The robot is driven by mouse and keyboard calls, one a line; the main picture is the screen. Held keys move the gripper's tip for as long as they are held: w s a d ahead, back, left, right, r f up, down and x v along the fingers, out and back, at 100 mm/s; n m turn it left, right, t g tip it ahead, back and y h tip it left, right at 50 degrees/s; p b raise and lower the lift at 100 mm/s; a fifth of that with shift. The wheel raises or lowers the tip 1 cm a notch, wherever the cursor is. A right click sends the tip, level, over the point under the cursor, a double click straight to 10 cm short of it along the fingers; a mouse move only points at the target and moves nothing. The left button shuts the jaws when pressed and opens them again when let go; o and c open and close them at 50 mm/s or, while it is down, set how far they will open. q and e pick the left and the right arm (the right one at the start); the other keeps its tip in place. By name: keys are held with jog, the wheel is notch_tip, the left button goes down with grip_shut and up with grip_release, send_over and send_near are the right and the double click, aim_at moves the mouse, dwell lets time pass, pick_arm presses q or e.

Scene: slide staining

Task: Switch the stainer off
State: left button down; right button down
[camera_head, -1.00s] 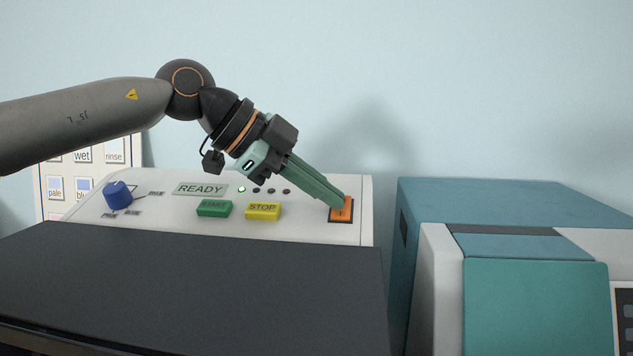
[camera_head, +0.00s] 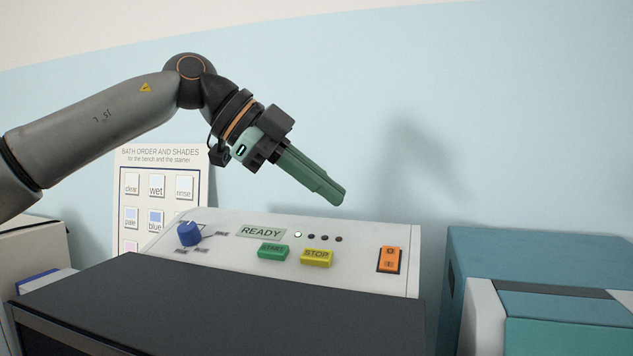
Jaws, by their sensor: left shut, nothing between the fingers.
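The stainer (camera_head: 352,277) has a white sloping panel behind a dark lid (camera_head: 210,305). Its orange rocker switch (camera_head: 389,260) sits in a dark frame at the panel's right end. The display (camera_head: 261,233) reads READY, and the leftmost small lamp (camera_head: 298,235) beside it is lit pale green; the others are dark. A green START button (camera_head: 273,251), a yellow STOP button (camera_head: 317,257) and a blue knob (camera_head: 189,233) are also on the panel. My left gripper (camera_head: 338,199) is shut and empty, above the panel, up and left of the switch and apart from it. My right gripper is not in view.
A teal machine (camera_head: 540,258) stands close to the right of the stainer. A chart titled BATH ORDER AND SHADES (camera_head: 160,160) stands behind the stainer at the left. A pale box (camera_head: 30,245) is at the far left.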

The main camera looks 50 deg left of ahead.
pick_arm(q)
jog(key=shift+v, duration=0.75)
jog(key=shift+w+d+r, duration=0.1)
jog(key=shift+w+r, duration=0.05)
jog(key=shift+w+a+r, duration=0.3)
jog(key=shift+a, duration=0.05)
